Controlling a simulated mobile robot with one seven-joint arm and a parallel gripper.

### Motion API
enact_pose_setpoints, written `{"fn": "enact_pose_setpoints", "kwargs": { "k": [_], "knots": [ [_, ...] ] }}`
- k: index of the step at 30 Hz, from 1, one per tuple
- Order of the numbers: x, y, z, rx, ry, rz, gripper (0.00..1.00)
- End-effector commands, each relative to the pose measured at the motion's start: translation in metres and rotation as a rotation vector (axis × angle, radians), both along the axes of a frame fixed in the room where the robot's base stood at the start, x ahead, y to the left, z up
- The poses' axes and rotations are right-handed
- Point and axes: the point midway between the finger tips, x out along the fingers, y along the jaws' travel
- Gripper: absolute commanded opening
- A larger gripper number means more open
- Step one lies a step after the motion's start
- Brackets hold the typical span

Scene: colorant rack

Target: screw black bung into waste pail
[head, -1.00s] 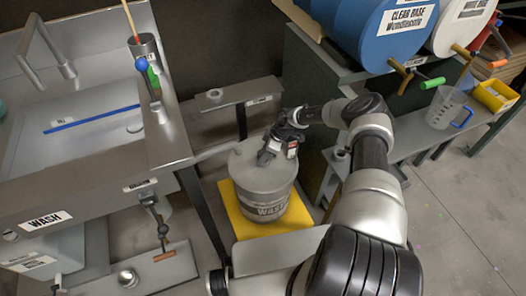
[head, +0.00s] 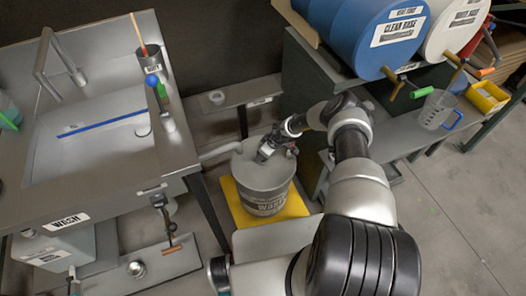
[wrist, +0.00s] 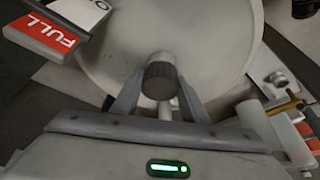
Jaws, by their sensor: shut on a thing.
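The grey waste pail (head: 263,190) stands upright on a yellow mat (head: 292,207), with dark lettering on its side. My gripper (head: 266,152) is over the pail's lid, pointing down. In the wrist view my gripper (wrist: 160,98) is shut on the black bung (wrist: 161,75), a dark ribbed cap held between the two fingertips. The pale round pail lid (wrist: 215,40) fills the background behind the bung. I cannot tell whether the bung is seated in an opening, as the opening is hidden. A red and white tag reading FULL (wrist: 52,35) shows at the upper left.
A steel sink (head: 100,135) stands to the left of the pail. A small shelf (head: 235,95) is behind it. Drums (head: 385,35) and a bench with a clear jug (head: 438,110) are at the right. Grey floor is open at the far right.

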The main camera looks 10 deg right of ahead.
Motion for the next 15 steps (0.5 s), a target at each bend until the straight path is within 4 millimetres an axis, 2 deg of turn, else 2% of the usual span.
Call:
{"fn": "enact_pose_setpoints", "kwargs": {
  "k": [15],
  "knots": [
    [-0.0013, 0.0019, 0.0030, -0.001, 0.003, -0.214, 0.17]
  ]
}}
